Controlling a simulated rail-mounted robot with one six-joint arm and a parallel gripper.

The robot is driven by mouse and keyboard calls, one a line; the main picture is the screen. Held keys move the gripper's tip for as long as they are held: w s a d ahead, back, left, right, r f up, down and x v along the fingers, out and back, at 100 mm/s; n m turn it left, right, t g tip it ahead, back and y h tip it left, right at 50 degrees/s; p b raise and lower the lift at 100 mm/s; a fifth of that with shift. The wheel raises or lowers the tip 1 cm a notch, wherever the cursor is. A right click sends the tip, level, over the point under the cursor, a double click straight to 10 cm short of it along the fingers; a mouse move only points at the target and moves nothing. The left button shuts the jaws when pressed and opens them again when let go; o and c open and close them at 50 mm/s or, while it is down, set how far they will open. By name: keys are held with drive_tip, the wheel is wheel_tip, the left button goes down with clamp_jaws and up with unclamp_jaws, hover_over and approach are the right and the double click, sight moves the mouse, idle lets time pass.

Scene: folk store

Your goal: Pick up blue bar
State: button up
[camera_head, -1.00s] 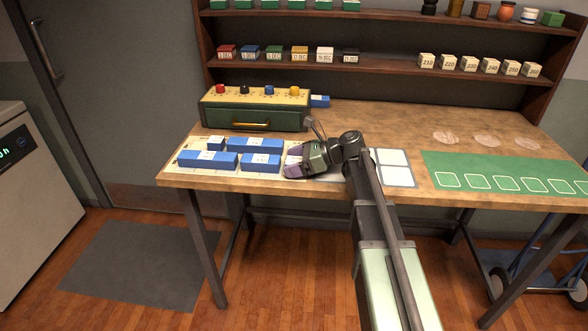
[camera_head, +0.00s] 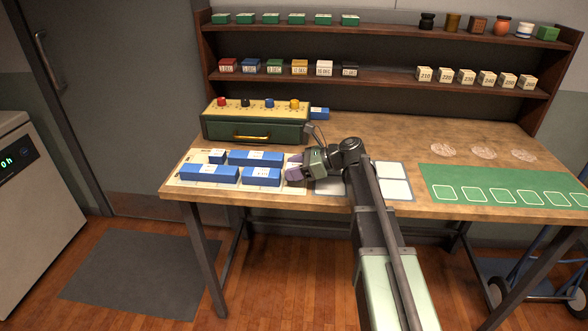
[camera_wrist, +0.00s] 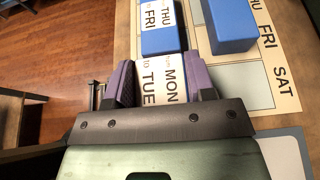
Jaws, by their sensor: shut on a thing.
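My gripper (camera_head: 294,172) is at the right end of a group of blue bars on the table. In the wrist view, its purple fingers (camera_wrist: 160,84) are shut on a bar labelled MON to TUE (camera_wrist: 158,82). Only its white labelled top shows clearly; its sides are hidden by the fingers. I cannot tell whether it is off the table. Just past it lies a blue bar labelled THU, FRI (camera_wrist: 160,42). In the head view are a short blue bar (camera_head: 261,177), a long front bar (camera_head: 209,174), a long back bar (camera_head: 256,158) and a small block (camera_head: 217,157).
The bars lie on a pale weekday chart (camera_wrist: 276,50). A green box with coloured knobs (camera_head: 256,130) stands behind them, with another blue piece (camera_head: 319,113) at its right. A green mat (camera_head: 500,188) lies right. Shelves (camera_head: 380,78) with small blocks stand behind.

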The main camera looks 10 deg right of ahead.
wheel_tip(320, 180, up, 18)
drive_tip(key=p, duration=1.6)
drive_tip(key=shift+f, duration=0.25)
